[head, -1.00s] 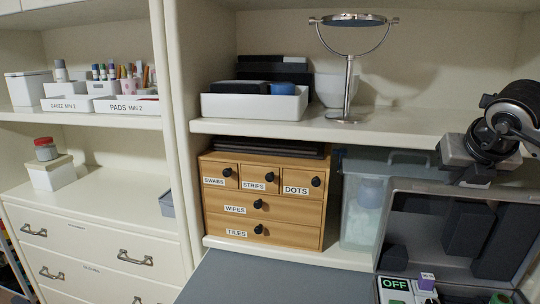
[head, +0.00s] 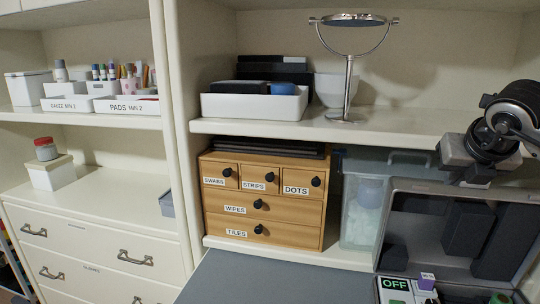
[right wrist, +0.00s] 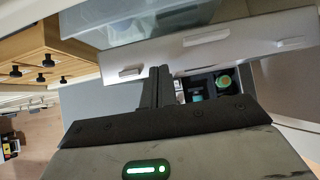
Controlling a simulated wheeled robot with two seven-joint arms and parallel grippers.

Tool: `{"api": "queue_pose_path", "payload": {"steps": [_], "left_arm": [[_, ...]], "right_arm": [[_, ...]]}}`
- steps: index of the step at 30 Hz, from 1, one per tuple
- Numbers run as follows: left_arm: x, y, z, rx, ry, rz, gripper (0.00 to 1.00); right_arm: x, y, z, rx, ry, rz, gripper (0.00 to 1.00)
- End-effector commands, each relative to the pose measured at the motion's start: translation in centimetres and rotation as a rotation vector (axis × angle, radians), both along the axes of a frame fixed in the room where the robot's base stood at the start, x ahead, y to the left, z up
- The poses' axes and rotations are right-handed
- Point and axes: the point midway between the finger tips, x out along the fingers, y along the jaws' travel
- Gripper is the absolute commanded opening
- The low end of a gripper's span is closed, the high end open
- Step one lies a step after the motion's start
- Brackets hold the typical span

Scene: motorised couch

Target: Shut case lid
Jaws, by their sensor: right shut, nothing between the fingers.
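The grey case stands open at the lower right of the head view, its rim (head: 455,290) cut off by the bottom edge. Its lid (head: 424,226) stands up, with dark padding inside facing me. In the right wrist view the grey lid (right wrist: 250,46) with latch-like fittings lies beyond the fingers. My right gripper (head: 472,178) is above the lid's top edge in the head view; I cannot tell if it touches. Its fingers (right wrist: 158,86) are shut and empty in the right wrist view. My left gripper is not in view.
A clear plastic bin (head: 362,205) stands behind the lid, next to a wooden drawer unit (head: 262,215). The shelf edge (head: 320,130) runs close above. A mirror on a stand (head: 347,85) is on that shelf. The grey surface (head: 270,278) left of the case is clear.

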Motion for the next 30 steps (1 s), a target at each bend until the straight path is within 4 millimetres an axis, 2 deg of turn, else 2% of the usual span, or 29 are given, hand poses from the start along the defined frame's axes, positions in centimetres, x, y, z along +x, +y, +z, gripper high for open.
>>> {"api": "queue_pose_path", "payload": {"steps": [14, 30], "left_arm": [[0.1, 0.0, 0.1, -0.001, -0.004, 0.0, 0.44], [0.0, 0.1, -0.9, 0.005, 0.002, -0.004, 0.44]], "right_arm": [[0.0, 0.0, -0.1, 0.0, 0.0, 0.0, 0.0], [1.0, -0.2, -1.3, 0.001, 0.001, 0.001, 0.0]]}}
